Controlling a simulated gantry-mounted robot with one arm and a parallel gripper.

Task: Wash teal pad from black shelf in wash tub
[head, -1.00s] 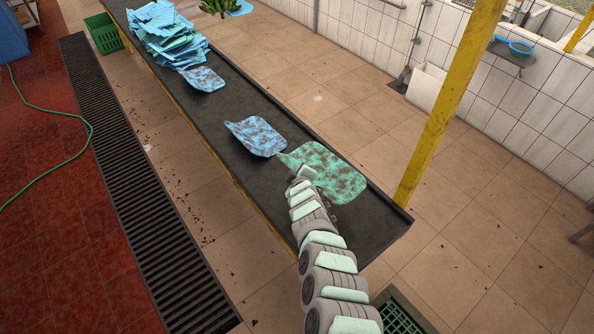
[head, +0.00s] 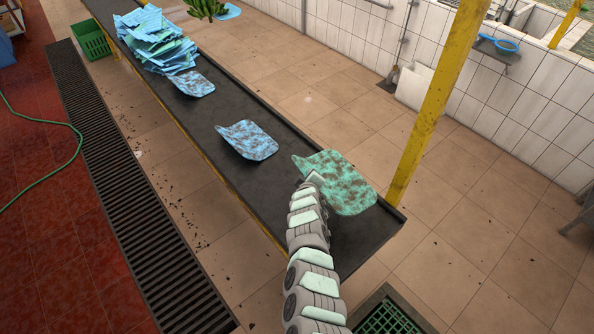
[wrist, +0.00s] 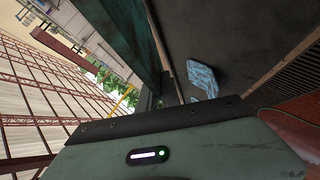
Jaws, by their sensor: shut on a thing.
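The teal pad (head: 345,188) is a mottled sheet with brown dirt patches, near the front end of the black shelf (head: 215,165). My gripper (head: 314,178) is shut on its left part in the head view; my fingertips are mostly hidden by my own arm. The pad's right corner reaches to or past the shelf's right edge, and I cannot tell how high above the shelf it is. In the wrist view a dark teal surface (wrist: 128,35), apparently the pad, fills the upper middle. I cannot make out which container is the wash tub.
Two dirty blue pads (head: 247,140) (head: 191,84) lie apart on the shelf, with a blue stack (head: 155,40) farther back. A yellow post (head: 437,110) stands close right of the shelf. A white box (head: 414,86) stands by the tiled wall. Open floor lies between.

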